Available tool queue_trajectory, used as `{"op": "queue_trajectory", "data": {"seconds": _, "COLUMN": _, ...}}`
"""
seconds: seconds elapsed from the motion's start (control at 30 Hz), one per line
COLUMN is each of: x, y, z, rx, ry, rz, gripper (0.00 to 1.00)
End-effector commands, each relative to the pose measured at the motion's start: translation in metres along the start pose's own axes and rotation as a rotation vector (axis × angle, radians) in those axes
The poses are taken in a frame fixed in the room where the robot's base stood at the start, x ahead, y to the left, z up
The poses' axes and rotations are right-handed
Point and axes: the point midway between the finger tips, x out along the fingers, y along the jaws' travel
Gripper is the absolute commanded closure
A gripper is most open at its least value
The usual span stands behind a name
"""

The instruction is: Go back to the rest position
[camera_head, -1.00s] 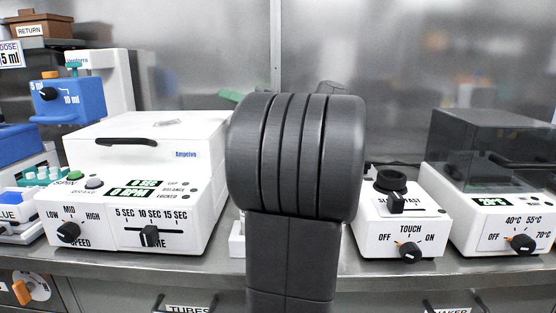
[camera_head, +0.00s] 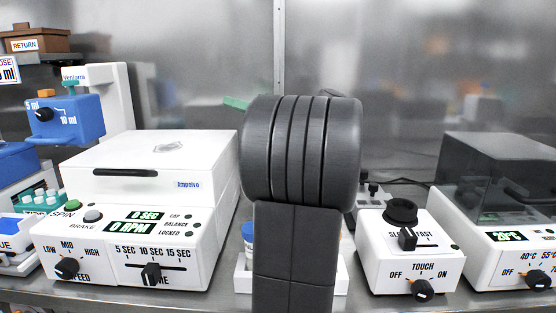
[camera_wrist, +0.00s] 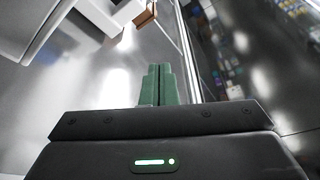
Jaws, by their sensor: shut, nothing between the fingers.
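My gripper (camera_wrist: 157,70) shows in the wrist view, with its two green fingers pressed together and nothing between them. It points toward a blurred metal surface with a pale edge at the upper left. In the head view my dark arm fills the middle and hides part of the bench behind it. A small bit of green (camera_head: 236,103) shows behind the arm, which may be a fingertip.
A white centrifuge (camera_head: 150,215) stands left of my arm on the metal bench (camera_head: 215,297). A vortex mixer (camera_head: 410,250) and a dark-lidded heater (camera_head: 500,220) stand to the right. A blue dispenser (camera_head: 70,120) and brown RETURN box (camera_head: 35,40) are at the upper left.

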Motion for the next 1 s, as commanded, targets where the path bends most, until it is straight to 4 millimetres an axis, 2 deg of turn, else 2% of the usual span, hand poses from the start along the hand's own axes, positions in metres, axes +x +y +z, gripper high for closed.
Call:
{"op": "queue_trajectory", "data": {"seconds": 0.03, "x": 0.003, "y": -0.001, "z": -0.008, "rx": 0.021, "ry": 0.0, "rz": 0.008, "gripper": 1.0}}
{"op": "queue_trajectory", "data": {"seconds": 0.3, "x": 0.008, "y": 0.008, "z": -0.024, "rx": 0.121, "ry": 0.001, "rz": 0.042, "gripper": 1.0}}
{"op": "queue_trajectory", "data": {"seconds": 1.0, "x": 0.021, "y": 0.039, "z": -0.058, "rx": 0.338, "ry": -0.001, "rz": 0.118, "gripper": 1.0}}
